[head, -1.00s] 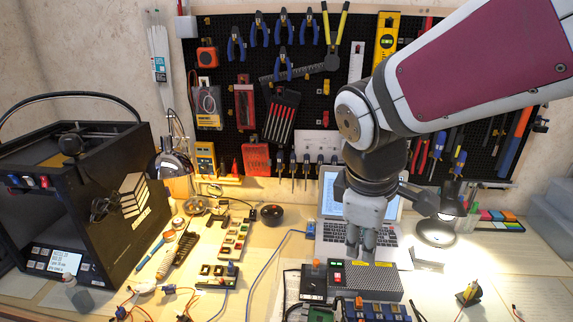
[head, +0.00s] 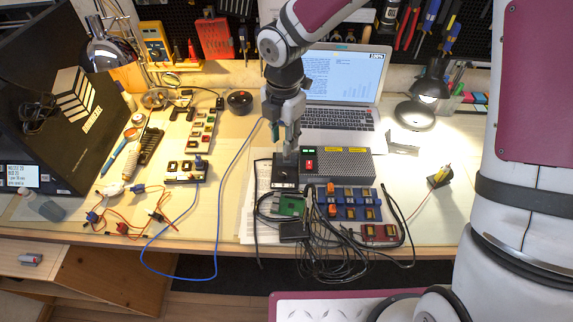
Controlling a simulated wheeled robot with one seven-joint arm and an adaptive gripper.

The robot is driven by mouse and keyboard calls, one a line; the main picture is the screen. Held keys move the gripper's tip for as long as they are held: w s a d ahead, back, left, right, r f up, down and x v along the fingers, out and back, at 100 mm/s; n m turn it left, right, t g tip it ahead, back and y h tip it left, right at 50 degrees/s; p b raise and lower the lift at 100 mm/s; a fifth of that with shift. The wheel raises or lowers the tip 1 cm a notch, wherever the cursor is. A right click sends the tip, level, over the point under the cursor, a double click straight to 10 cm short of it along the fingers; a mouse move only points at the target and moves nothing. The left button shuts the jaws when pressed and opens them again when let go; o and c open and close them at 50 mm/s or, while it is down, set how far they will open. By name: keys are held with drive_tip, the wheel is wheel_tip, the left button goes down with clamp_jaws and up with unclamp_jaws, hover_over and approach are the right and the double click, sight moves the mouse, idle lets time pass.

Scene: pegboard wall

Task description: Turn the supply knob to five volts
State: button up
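The supply is a grey box with a perforated top (head: 345,163) on the workbench, with a red and a green switch at its left end. A small black unit (head: 285,183) stands directly left of it. My gripper (head: 288,157) points straight down over this black unit, its fingertips close to the unit's top. The fingers look close together. The knob cannot be made out; the fingers cover the spot beneath them. I cannot tell whether they touch or hold anything, and no voltage marking is legible.
Behind stands an open laptop (head: 340,118). In front lie a green board (head: 290,206), blue switch modules (head: 350,203) and a tangle of black cables (head: 335,255). A blue cable (head: 219,225) runs at left. A lit lamp (head: 415,113) stands right.

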sight(283, 172)
wheel_tip(283, 172, down, 13)
idle(0.4)
drive_tip(key=shift+c, duration=0.6)
clamp_jaws()
